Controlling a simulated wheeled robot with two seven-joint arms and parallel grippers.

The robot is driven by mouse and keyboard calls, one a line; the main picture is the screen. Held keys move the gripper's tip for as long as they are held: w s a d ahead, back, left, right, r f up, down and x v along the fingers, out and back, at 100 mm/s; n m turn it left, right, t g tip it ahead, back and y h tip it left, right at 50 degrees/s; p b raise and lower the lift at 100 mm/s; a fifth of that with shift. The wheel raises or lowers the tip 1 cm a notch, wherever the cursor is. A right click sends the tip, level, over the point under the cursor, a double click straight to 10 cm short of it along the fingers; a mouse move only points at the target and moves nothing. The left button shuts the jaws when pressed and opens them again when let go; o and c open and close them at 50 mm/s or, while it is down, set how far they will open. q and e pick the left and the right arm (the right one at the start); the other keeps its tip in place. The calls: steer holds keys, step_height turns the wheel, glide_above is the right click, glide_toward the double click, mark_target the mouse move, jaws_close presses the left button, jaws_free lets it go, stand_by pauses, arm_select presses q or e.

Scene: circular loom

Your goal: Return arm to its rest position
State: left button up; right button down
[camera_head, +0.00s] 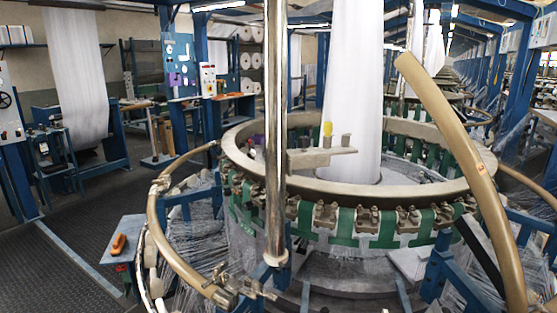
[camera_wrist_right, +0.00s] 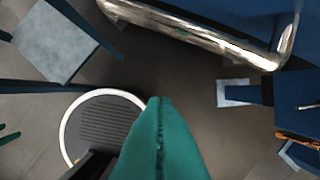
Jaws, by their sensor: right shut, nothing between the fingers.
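My right gripper (camera_wrist_right: 160,102) shows in the right wrist view as two teal fingers pressed together, with a dark seam between them. It is shut and holds nothing. It hangs above the dark floor, apart from the things around it. Neither of my arms shows in the head view. My left gripper is in no view. The circular loom (camera_head: 335,190) fills the middle of the head view, with a pale ring, green bands and metal clips around it. White fabric (camera_head: 353,85) rises from its centre.
A polished metal post (camera_head: 275,120) stands before the loom. A curved tan rail (camera_head: 468,165) crosses the right. A small side table (camera_head: 126,228) holds an orange-handled tool (camera_head: 118,244). A shiny metal tube (camera_wrist_right: 200,30) crosses the top of the wrist view. Dark floor (camera_head: 60,270) lies open at left.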

steer(key=s+f+g+b, duration=0.1)
steer(key=s+f, duration=0.2)
steer(key=f, duration=0.5)
steer(key=s+f, duration=0.3)
steer(key=f, duration=0.5)
steer(key=s+d+f+b, duration=0.1)
steer(key=s+d+f, duration=0.2)
steer(key=s+f, duration=0.8)
steer(key=shift+s+d+f+g, duration=0.15)
steer(key=shift+s+f+g, duration=0.2)
steer(key=shift+s, duration=0.65)
